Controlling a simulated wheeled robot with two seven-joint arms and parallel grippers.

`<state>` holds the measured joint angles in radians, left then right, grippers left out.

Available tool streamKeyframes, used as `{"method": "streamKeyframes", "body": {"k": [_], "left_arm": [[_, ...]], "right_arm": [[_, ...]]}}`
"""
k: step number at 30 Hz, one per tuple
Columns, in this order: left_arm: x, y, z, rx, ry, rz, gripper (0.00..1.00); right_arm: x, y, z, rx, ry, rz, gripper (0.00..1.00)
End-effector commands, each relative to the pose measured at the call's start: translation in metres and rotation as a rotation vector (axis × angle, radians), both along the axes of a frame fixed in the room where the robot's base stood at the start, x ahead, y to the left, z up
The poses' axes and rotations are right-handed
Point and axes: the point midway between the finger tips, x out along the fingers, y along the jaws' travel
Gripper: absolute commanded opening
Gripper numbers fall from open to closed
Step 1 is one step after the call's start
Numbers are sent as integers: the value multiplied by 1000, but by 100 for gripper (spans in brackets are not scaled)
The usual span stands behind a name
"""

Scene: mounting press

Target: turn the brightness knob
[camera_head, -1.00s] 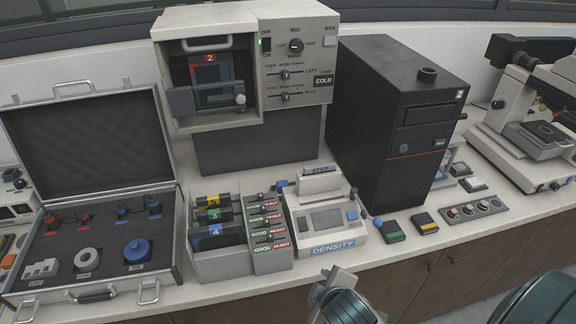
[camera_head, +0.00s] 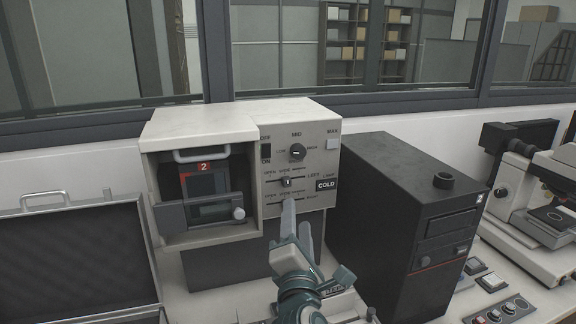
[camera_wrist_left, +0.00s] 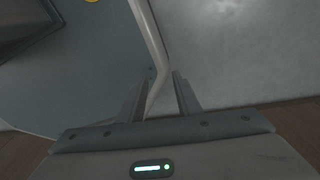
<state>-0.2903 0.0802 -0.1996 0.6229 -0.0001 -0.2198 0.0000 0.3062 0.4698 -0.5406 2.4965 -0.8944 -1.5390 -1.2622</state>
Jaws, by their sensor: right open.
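A round black knob (camera_head: 297,151) marked LOW, MID and HIGH sits on the upper front panel of the pale box unit (camera_head: 200,124). My right gripper (camera_head: 297,222) is in front of the lower part of that panel, below the knob and apart from it. Its fingers point up and are open, with nothing between them. It hides part of the lower slider row. My left gripper (camera_wrist_left: 160,95) shows only in the left wrist view, with its two fingers apart and empty.
An upper slider (camera_head: 287,182) lies between the knob and my right gripper. A black computer tower (camera_head: 395,200) stands close on the right. The open case lid (camera_head: 70,255) is at left, a microscope (camera_head: 535,190) far right. Space before the knob is clear.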

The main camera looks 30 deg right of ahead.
Motion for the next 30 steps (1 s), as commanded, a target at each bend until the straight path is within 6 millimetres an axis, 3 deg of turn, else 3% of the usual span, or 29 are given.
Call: {"method": "streamKeyframes", "body": {"k": [2, 6, 14, 23, 30], "left_arm": [[2, 0, 0, 0, -2, 0, 31], [-4, 0, 0, 0, 4, 0, 31], [-22, 1, -1, 2, 26, 0, 31], [-12, 0, 3, 1, 14, 0, 31], [-7, 0, 13, 0, 7, -1, 31]], "right_arm": [[0, -1, 17, -57, -22, -15, 48], [-1, -2, 29, -102, -35, -31, 48], [-1, -2, 30, -105, -35, -32, 48], [6, -6, 32, -106, -34, -32, 48], [29, -21, 40, -107, -34, -35, 48]]}}
